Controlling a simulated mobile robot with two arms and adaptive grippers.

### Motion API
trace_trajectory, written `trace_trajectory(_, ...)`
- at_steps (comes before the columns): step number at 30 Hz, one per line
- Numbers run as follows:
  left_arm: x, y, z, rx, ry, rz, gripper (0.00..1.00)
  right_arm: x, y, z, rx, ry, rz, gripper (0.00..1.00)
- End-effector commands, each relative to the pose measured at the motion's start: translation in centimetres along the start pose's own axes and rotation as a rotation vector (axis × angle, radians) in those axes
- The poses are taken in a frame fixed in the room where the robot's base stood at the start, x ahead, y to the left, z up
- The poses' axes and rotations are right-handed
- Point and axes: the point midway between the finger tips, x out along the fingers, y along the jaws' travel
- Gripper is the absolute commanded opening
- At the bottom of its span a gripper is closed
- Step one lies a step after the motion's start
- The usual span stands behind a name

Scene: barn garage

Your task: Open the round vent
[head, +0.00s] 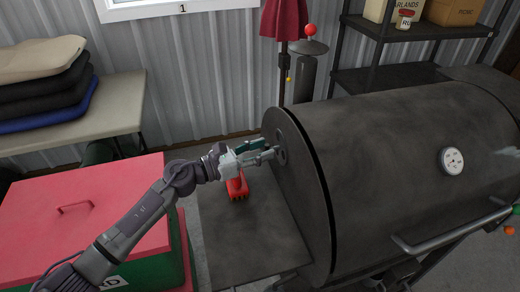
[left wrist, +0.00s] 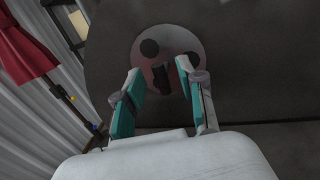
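The round vent (left wrist: 168,43) is a grey disc on the dark end wall of the barrel grill (head: 400,140). In the left wrist view it shows dark round holes and a dark knob (left wrist: 162,78) standing out near its lower middle. In the head view the vent (head: 281,150) is partly hidden by my left gripper (head: 264,152). My left gripper has its teal-padded fingers apart, one on each side of the knob in the left wrist view (left wrist: 160,88). I cannot tell whether a finger touches the knob. I do not make out my right gripper.
A red brush-like tool (head: 237,187) lies on the grill's side shelf (head: 240,240) below my left gripper. A red-lidded box (head: 95,205) is at left, with a table of folded cloths (head: 45,80) behind. A closed red umbrella (head: 283,18) and shelving (head: 400,75) stand behind the grill.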

Motion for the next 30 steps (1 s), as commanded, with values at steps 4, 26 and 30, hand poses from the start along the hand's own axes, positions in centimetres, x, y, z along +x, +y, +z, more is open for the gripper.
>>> trace_trajectory(4,0.0,0.0,0.0,-0.001,0.0,0.0,0.14,0.0,0.0,0.0,0.0,0.0,0.0,0.4)
trace_trajectory(26,-0.1,0.2,0.5,-0.158,0.033,0.001,0.0,-2.3,0.1,-0.2,0.001,0.0,0.001,0.4)
trace_trajectory(30,0.0,0.3,0.6,-0.276,0.057,0.001,0.0,-3.6,0.1,-0.3,0.001,0.0,0.001,0.4)
